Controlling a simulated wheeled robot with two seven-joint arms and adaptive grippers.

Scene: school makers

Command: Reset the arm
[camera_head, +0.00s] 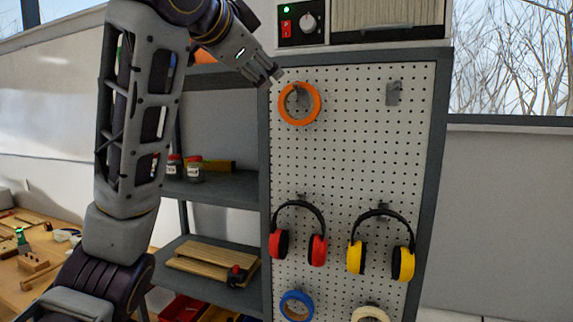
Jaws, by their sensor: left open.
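My left arm comes in from the left and rises in front of the shelf unit. My left gripper (270,76) is at the upper left edge of the white pegboard (345,160). It is open, with no object visible in it. An orange tape roll (300,104) hangs on a hook just below and right of the fingertips, seemingly apart from them. My right gripper is not in view.
Red ear muffs (318,250) and yellow ear muffs (403,263) hang lower on the pegboard. A blue tape roll (297,306) and a cream roll (370,314) are below. An empty hook (393,93) is at upper right. Shelves with jars (194,170) stand left; a workbench (12,292) is far left.

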